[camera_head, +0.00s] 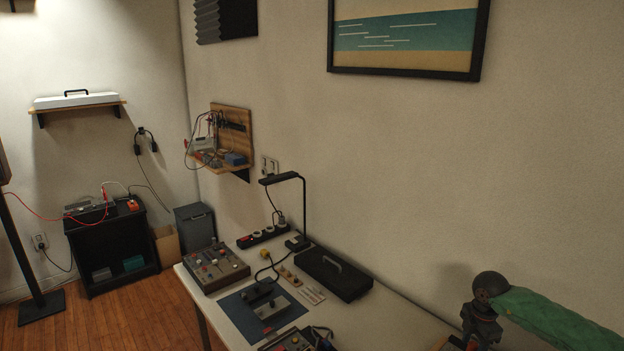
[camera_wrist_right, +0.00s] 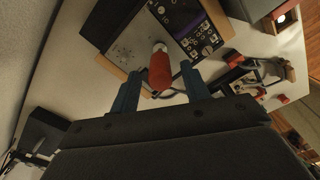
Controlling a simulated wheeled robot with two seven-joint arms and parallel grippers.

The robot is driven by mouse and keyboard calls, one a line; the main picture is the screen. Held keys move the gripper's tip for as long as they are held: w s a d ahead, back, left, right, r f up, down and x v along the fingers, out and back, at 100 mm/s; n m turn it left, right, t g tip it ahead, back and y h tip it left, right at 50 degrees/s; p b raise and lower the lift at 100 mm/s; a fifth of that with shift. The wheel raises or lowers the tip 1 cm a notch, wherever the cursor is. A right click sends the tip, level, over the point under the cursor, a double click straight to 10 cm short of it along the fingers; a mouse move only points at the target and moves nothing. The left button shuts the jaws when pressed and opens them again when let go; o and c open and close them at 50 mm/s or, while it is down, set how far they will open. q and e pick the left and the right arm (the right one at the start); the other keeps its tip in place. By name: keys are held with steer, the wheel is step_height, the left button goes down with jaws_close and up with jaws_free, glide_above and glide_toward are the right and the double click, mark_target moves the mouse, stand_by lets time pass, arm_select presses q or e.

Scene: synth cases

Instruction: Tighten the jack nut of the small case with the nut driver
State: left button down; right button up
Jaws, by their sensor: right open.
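In the right wrist view, my right gripper (camera_wrist_right: 160,70) is open, with one blue finger on each side of a red handle with a pale tip (camera_wrist_right: 159,76); it looks like the nut driver. I cannot tell whether the fingers touch it. Beyond it is a dark-panelled case with wooden sides (camera_wrist_right: 182,18). In the head view, a small grey and black case (camera_head: 270,309) lies on a blue mat (camera_head: 236,309); it may be the small case. The jack nut is too small to make out. My left gripper is not in view.
A large knobbed case (camera_head: 215,268) stands at the table's left. A black case with a handle (camera_head: 335,274) lies at the back, beside a lamp (camera_head: 303,210) and a power strip (camera_head: 262,236). Another knobbed case (camera_head: 288,342) is at the front. Cables cross the table.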

jaws_close()
steer(key=shift+m, duration=1.5)
steer(key=m, duration=0.2)
steer(key=shift+m, duration=0.4)
steer(key=shift+m+p, duration=0.45)
steer(key=shift+m, duration=1.05)
